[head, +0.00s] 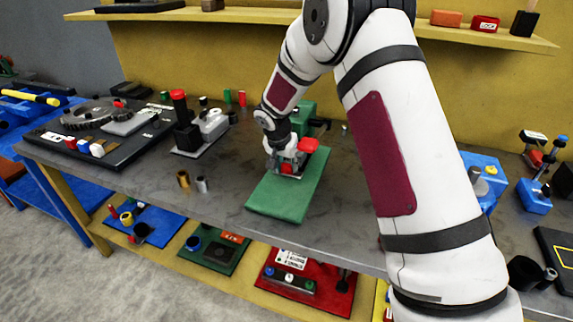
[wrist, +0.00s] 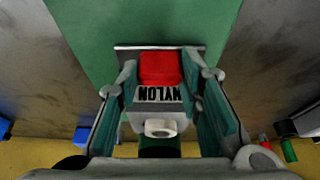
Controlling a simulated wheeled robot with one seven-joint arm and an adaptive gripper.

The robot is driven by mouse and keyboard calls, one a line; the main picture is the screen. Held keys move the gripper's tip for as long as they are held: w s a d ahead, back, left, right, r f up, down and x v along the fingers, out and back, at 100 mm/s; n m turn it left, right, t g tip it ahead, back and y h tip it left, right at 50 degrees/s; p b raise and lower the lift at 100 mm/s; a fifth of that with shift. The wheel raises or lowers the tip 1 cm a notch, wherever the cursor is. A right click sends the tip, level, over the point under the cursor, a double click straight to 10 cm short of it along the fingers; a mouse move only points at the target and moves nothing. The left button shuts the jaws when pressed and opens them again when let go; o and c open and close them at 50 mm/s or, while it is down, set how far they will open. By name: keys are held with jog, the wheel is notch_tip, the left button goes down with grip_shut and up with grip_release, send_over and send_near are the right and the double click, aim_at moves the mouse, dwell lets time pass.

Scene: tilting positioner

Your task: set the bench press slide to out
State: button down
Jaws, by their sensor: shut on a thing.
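The bench press (head: 303,113) is a green machine at the middle of the bench, mostly hidden behind my wrist and gripper. A red knob or lever (head: 309,145) shows at its right. My gripper (head: 287,170) is low at the front of the press. In the wrist view, the slide (wrist: 160,68) shows as a red block on a pale part lettered NYLON, with a round white end below it. My gripper's two fingers stand on either side of this slide and are shut on it. How far the slide is out cannot be told.
A flat green sheet (head: 285,202) lies in front of the press. Two small cylinders (head: 183,180) stand left of it. A black fixture with a red knob (head: 179,96) and a dark board with a gear (head: 85,115) are farther left. Blue devices (head: 483,163) stand right, behind my arm.

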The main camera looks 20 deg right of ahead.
jog(key=s+a+p, duration=0.1)
jog(key=s+a, duration=0.1)
jog(key=s, duration=0.1)
jog(key=s+a+p, duration=0.1)
jog(key=s+a, duration=0.2)
jog(key=s+a+p, duration=0.1)
jog(key=s+a, duration=0.1)
jog(key=s, duration=0.2)
jog(key=shift+s+a, duration=0.1)
jog(key=shift+a, duration=0.15)
jog(key=shift+s+a+f, duration=0.1)
jog(key=shift+s+a, duration=0.1)
jog(key=shift+s, duration=0.15)
jog(key=c, duration=1.1)
grip_release()
jog(key=shift+r, duration=0.2)
jog(key=shift+s+a+r, duration=0.1)
jog(key=shift+a+r, duration=0.05)
jog(key=shift+r, duration=0.2)
jog(key=v, duration=1.1)
